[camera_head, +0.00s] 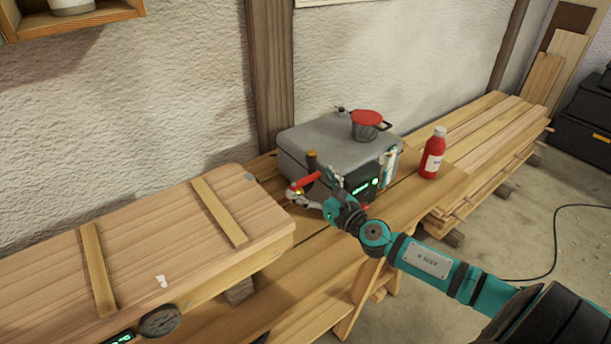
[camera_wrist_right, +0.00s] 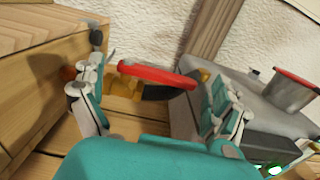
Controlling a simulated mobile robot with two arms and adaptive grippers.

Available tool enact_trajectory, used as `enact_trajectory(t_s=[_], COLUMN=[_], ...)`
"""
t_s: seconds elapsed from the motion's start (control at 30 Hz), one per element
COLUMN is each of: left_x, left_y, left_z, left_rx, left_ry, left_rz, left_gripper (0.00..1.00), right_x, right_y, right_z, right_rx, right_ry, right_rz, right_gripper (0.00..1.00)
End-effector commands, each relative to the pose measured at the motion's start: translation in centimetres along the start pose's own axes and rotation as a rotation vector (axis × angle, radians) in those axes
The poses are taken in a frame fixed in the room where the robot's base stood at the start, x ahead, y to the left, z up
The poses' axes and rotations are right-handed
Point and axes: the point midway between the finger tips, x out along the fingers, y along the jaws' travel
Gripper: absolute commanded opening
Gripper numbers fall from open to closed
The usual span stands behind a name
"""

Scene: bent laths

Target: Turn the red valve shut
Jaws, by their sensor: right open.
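The valve has a red lever handle (camera_head: 306,180) on a brass-coloured body, beside the left end of a grey metal box. In the right wrist view the red handle (camera_wrist_right: 155,77) lies across the space between my fingers, with the brass body (camera_wrist_right: 122,88) behind it. My right gripper (camera_head: 318,188) is open around the handle, one finger on each side; it also shows in the wrist view (camera_wrist_right: 155,92). I cannot tell whether a finger touches the handle. My left gripper is not in view.
The grey box (camera_head: 318,143) carries a red-lidded pot (camera_head: 366,125). A red bottle (camera_head: 433,153) stands to its right on the bench (camera_head: 403,210). A long wooden box (camera_head: 160,235) fills the left. Stacked boards (camera_head: 480,130) lie at the back right.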

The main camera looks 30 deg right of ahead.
Motion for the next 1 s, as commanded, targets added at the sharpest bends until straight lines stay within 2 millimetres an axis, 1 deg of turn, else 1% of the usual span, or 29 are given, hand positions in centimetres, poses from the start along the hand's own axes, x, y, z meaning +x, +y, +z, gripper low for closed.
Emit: enact_trajectory(t_s=[0.03,0.2,0.33,0.57,0.67,1.0], left_x=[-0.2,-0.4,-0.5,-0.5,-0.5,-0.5], left_y=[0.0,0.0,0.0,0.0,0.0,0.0], left_z=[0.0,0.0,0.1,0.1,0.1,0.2], left_rx=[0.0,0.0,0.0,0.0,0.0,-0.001], left_ry=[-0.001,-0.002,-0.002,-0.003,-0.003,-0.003], left_rz=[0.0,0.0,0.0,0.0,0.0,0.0], left_gripper=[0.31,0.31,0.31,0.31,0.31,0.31], right_x=[0.8,2.3,2.8,2.8,2.8,2.8], right_y=[0.0,0.0,0.0,0.0,0.0,0.0], right_z=[0.2,0.0,0.0,-0.1,-0.1,0.0], right_rx=[0.002,0.002,0.002,0.001,0.001,0.001], right_ry=[-0.002,-0.001,0.0,0.0,0.0,0.0], right_rz=[-0.002,-0.001,0.0,0.0,0.0,-0.001], right_gripper=[1.0,1.0,1.0,1.0,0.9,0.45])
